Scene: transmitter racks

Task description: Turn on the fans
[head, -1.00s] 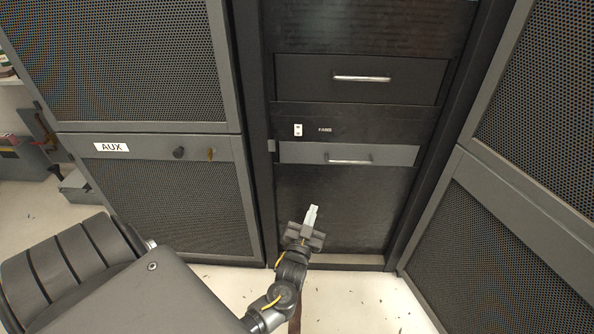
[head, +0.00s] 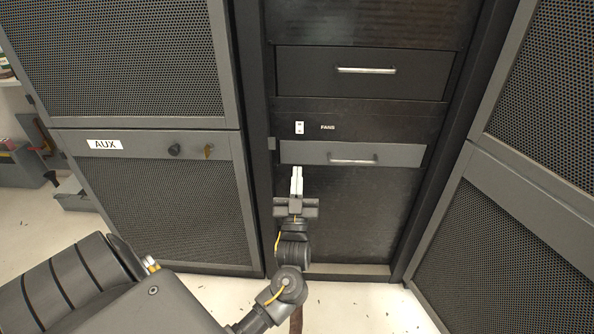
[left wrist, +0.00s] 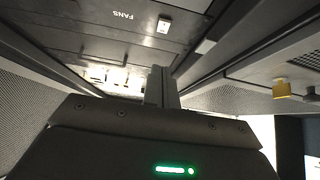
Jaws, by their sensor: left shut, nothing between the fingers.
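The fan switch (head: 299,128) is a small white plate on the dark rack panel, just left of the printed FANS label (head: 328,127). The switch also shows in the left wrist view (left wrist: 164,25), with the label upside down beside it. My left gripper (head: 296,170) is shut and empty, its pale fingers pointing up. In the head view its tips appear below the switch, over the lower edge of the grey drawer front, apart from the switch. In the left wrist view the fingers (left wrist: 161,82) show close together. My right gripper is not in view.
A grey drawer front (head: 390,155) with a handle lies under the switch panel; a black drawer (head: 420,75) with a handle is above. The AUX cabinet (head: 150,200) with a dark knob and a yellowish one stands left. A mesh door (head: 540,170) stands right.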

